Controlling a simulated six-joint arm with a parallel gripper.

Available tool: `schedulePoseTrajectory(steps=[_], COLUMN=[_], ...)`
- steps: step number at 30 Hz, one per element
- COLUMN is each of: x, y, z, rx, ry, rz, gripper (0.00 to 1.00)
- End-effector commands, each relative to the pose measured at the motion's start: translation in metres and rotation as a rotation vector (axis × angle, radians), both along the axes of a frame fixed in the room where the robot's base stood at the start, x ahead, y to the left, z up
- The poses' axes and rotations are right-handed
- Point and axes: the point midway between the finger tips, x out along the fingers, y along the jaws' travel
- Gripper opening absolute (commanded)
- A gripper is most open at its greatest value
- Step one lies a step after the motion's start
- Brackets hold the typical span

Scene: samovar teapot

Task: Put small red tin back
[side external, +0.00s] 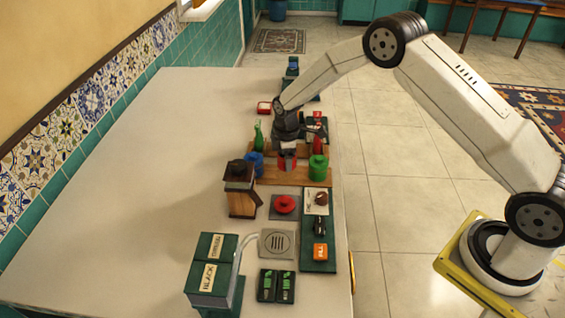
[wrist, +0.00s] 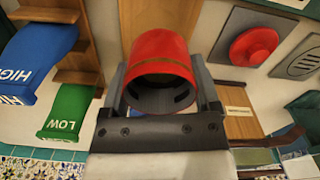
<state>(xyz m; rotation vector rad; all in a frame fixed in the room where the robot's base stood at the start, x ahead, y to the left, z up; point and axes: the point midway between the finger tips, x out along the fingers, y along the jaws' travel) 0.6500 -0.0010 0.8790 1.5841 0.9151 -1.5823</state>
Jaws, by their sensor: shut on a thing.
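The small red tin (side external: 287,163) is a short red cylinder between the jaws of my gripper (side external: 287,152). In the wrist view the tin (wrist: 160,50) has a dark, hollow-looking end facing the camera, and my gripper's (wrist: 162,88) two fingers close on its sides. In the side view the tin shows above a wooden rack (side external: 285,181), between a blue canister (side external: 256,164) and a green canister (side external: 318,168). I cannot tell whether the tin touches the rack.
A green bottle (side external: 258,137) and a red bottle (side external: 320,142) stand close to my gripper. A wooden box (side external: 240,195), red knob (side external: 285,205) and drain grate (side external: 277,243) lie nearer the camera. The table's left side (side external: 130,180) is clear.

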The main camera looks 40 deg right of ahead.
Motion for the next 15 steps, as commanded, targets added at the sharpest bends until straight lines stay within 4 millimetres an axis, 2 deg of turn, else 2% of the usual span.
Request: schedulePoseTrajectory(steps=[7, 15], x=[0.006, 0.005], y=[0.0, 0.0], z=[-0.008, -0.034], rx=[0.0, 0.0], ry=[0.0, -0.001], rz=[0.0, 0.0], gripper=[0.09, 0.09])
